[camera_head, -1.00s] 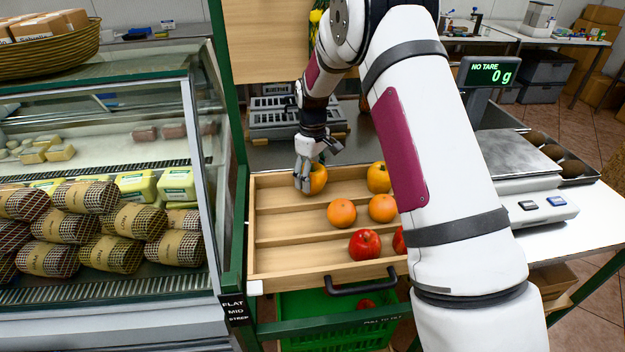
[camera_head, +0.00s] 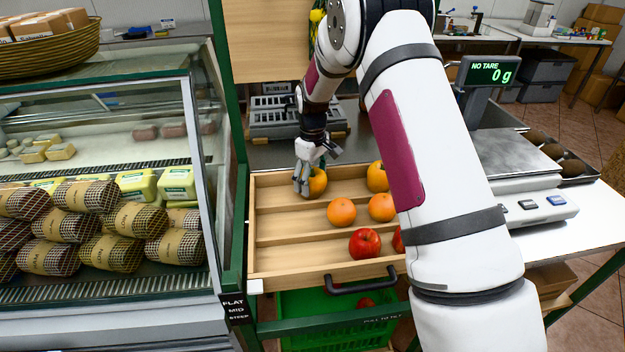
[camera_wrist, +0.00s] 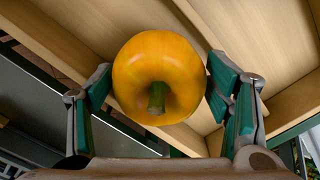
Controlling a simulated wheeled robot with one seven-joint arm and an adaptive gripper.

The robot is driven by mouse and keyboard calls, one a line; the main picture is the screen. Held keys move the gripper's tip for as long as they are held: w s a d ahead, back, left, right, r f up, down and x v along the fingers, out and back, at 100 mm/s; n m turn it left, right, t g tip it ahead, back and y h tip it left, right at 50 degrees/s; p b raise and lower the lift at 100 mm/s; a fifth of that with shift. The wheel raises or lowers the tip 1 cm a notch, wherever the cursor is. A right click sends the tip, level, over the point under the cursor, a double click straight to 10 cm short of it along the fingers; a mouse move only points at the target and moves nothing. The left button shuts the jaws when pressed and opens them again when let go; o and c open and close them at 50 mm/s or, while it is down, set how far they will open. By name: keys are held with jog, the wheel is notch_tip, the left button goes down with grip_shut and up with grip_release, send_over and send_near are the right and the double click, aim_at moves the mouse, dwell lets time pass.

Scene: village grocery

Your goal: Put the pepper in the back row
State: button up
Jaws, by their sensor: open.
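A yellow-orange pepper (camera_head: 317,183) lies in the back row of the wooden tray (camera_head: 282,269), toward its left side. In the wrist view the pepper (camera_wrist: 160,78) shows its green stem and sits between the two green-padded fingers of my gripper (camera_wrist: 165,95). The fingers are spread, with a small gap to the pepper on the left and right. In the head view my gripper (camera_head: 312,180) is at the pepper, partly covering it. A second yellow-orange pepper (camera_head: 377,177) lies in the back row further right, partly behind my arm.
Two oranges (camera_head: 342,211) lie in the middle row. A red apple (camera_head: 365,243) lies in the front row, another partly hidden by my arm. A glass display case (camera_head: 205,150) stands close at left, a scale (camera_head: 530,200) at right. A green crate (camera_head: 300,310) is below.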

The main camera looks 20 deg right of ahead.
notch_tip(320, 180, up, 11)
jog(key=shift+r+b, duration=0.1)
jog(key=shift+b, duration=0.2)
jog(key=shift+s+r, duration=0.15)
jog(key=shift+r, duration=0.35)
jog(key=s+a+r+m+t, duration=0.2)
jog(key=s+a+r+m, duration=0.1)
jog(key=s+r, duration=1.35)
jog(key=s+f+m, duration=0.2)
jog(key=s, duration=1)
jog(key=s+a+f+m+t, duration=0.1)
jog(key=s+f, duration=0.1)
jog(key=s, duration=1)
jog(key=shift+m, duration=0.4)
jog(key=shift+s, duration=0.1)
